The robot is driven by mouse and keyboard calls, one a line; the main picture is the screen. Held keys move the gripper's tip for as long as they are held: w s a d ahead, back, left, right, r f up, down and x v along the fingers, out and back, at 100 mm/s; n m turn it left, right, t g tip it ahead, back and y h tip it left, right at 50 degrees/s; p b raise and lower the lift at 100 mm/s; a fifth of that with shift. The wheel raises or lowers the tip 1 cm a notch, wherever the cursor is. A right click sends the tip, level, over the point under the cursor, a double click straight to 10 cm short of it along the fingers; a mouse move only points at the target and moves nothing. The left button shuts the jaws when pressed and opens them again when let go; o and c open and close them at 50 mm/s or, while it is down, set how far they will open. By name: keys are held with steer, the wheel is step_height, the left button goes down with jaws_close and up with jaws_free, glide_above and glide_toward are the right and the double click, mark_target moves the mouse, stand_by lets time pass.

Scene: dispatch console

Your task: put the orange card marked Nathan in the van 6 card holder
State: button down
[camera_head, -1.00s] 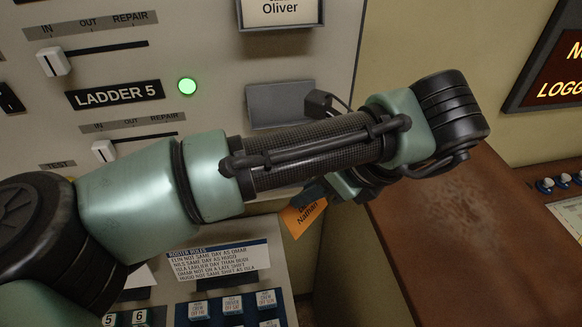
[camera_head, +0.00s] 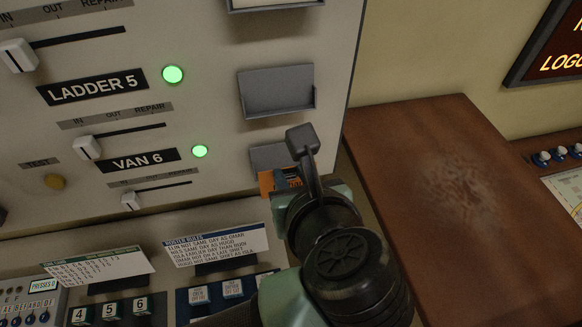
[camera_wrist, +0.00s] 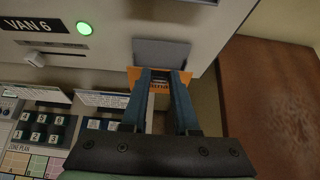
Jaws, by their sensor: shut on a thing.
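The orange card (camera_head: 266,182) is between the fingers of my gripper (camera_head: 290,180), which is shut on it. In the wrist view the card (camera_wrist: 134,76) shows on both sides of the fingers (camera_wrist: 163,76), with part of its lettering between them. The empty grey van 6 card holder (camera_head: 268,157) is on the panel, right of the VAN 6 label (camera_head: 145,160). The card is at the lower edge of this holder (camera_wrist: 161,52). I cannot tell whether they touch. My arm hides part of the holder's right side in the head view.
The empty ladder 5 holder (camera_head: 277,92) is just above. A roster rules card (camera_head: 215,245) and buttons (camera_head: 232,288) lie below on the sloped console. A brown desk top (camera_head: 440,170) is at the right, its visible middle clear.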

mark_target(280, 148)
steer(key=shift+w+a+f, duration=0.15)
steer(key=shift+w+f, duration=0.1)
steer(key=shift+w, duration=0.6)
steer(key=shift+w+a+f, duration=0.15)
steer(key=shift+w+f, duration=0.05)
steer(key=shift+w, duration=0.7)
steer(key=shift+w+a+f, duration=0.15)
steer(key=shift+w+f, duration=0.1)
steer(key=shift+w, duration=0.6)
steer(key=shift+w+a+f+b, duration=0.15)
steer(key=shift+w+f+b, duration=0.25)
steer(key=shift+w+f, duration=0.1)
steer(key=shift+r, duration=0.1)
steer(key=c, duration=0.6)
jaws_free()
